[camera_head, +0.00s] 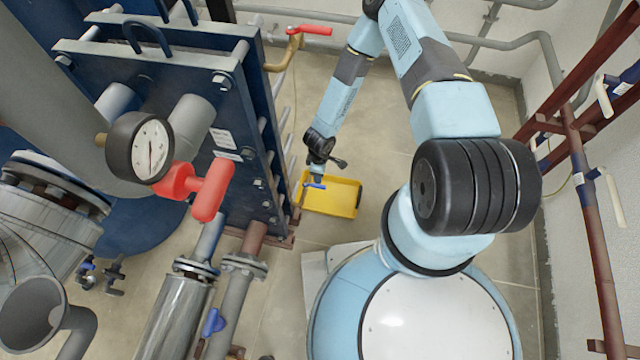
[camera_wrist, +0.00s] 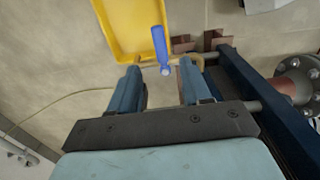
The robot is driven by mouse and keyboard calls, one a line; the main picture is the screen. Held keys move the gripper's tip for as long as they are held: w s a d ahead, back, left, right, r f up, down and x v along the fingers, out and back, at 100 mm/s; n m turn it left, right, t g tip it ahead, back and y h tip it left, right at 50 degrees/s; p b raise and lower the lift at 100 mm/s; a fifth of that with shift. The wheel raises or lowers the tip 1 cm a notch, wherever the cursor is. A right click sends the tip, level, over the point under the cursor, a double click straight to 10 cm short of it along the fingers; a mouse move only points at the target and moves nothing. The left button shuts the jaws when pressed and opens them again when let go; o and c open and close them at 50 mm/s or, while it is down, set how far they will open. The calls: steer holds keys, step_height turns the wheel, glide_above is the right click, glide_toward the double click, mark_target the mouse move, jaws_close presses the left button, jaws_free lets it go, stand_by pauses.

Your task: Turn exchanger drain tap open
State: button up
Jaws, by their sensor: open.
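The drain tap shows in the wrist view as a blue lever handle (camera_wrist: 161,50) at the end of a tan bent pipe (camera_wrist: 190,68). The handle extends over the edge of a yellow tray. In the head view the blue handle (camera_head: 314,186) shows small above the tray, just below my gripper (camera_head: 316,172). In the wrist view my gripper (camera_wrist: 162,78) is open. Its two fingers stand either side of the handle's near end, with visible gaps. Whether the fingertips are level with the handle in depth I cannot tell.
The yellow tray (camera_head: 331,196) lies on the floor beside the blue exchanger frame (camera_head: 245,120). A red-handled valve (camera_head: 308,31) is at the back. Pipes with another blue handle (camera_head: 213,322) stand at lower left. Brown framework (camera_head: 585,180) is at right. Floor right of the tray is clear.

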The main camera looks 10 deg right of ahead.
mark_target(320, 186)
step_height(320, 186, down, 9)
steer(key=shift+f, duration=0.1)
stand_by(0.3)
steer(key=shift+c, duration=0.3)
jaws_close()
stand_by(0.3)
